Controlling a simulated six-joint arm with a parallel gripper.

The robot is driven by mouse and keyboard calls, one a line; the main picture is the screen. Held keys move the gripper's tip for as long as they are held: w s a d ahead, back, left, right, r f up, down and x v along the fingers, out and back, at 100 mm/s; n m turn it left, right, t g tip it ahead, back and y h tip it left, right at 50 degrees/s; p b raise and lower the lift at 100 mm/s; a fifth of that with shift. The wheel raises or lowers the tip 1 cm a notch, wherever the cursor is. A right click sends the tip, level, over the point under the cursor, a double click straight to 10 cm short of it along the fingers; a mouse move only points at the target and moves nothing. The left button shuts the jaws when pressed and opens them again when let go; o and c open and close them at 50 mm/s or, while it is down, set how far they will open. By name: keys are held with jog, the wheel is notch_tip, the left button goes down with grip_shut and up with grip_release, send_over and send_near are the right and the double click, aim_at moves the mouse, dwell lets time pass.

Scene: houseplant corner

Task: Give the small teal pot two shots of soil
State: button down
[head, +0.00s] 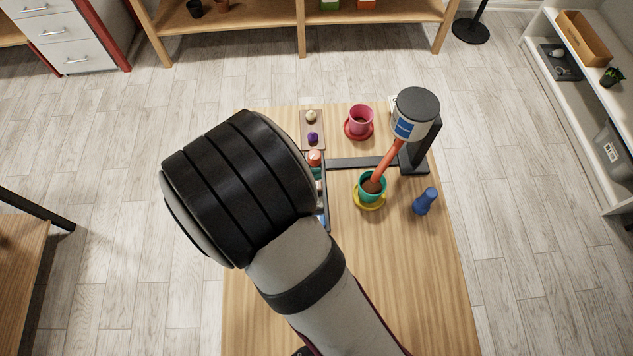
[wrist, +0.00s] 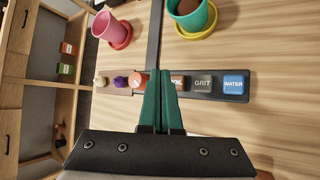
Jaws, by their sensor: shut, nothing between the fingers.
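The small teal pot (head: 364,194) stands upright on a yellow saucer (head: 371,207), with brown soil inside. It also shows at the top of the wrist view (wrist: 192,22). A dispenser (head: 415,108) stands behind it, and a slanting orange spout (head: 387,160) reaches down to the pot's mouth. The button panel (wrist: 216,96) carries a brown SOIL button (wrist: 178,82), a grey GRIT button (wrist: 203,83) and a blue WATER button (wrist: 234,84). My gripper (wrist: 163,72) is shut and empty, its green fingertips over the left part of the SOIL button. I cannot tell whether they touch it.
A pink pot (head: 361,118) on a red saucer (head: 358,136) stands behind the teal pot. A blue bottle-like object (head: 425,201) stands to its right. White (head: 311,116), purple (head: 313,138) and orange (head: 314,157) bulb-like items sit beyond the panel. The front right tabletop (head: 420,280) is clear.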

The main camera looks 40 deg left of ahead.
jog(key=shift+r, duration=1.6)
